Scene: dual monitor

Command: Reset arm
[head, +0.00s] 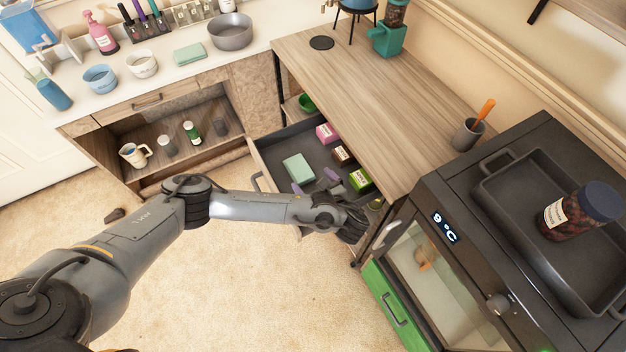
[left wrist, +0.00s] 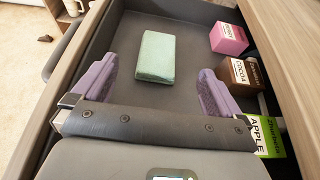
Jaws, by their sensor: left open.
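My left arm comes in from the left in the head view and reaches the open drawer under the wooden counter. Its gripper (head: 333,181) is over the drawer (head: 268,158), with purple fingers apart and nothing between them. In the left wrist view the open fingers (left wrist: 155,85) point into the drawer. A pale green block (left wrist: 156,56), like a sponge or folded cloth, lies on the drawer floor beyond the fingertips. It also shows in the head view (head: 298,168). My right gripper is not in view.
Pink (head: 327,133), brown (head: 343,155) and green (head: 360,180) boxes stand along the drawer's right side. The oven (head: 445,285), carrying a dark tray (head: 508,205) and a jar (head: 580,212), stands right of the arm. Open carpet lies in front of the drawer.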

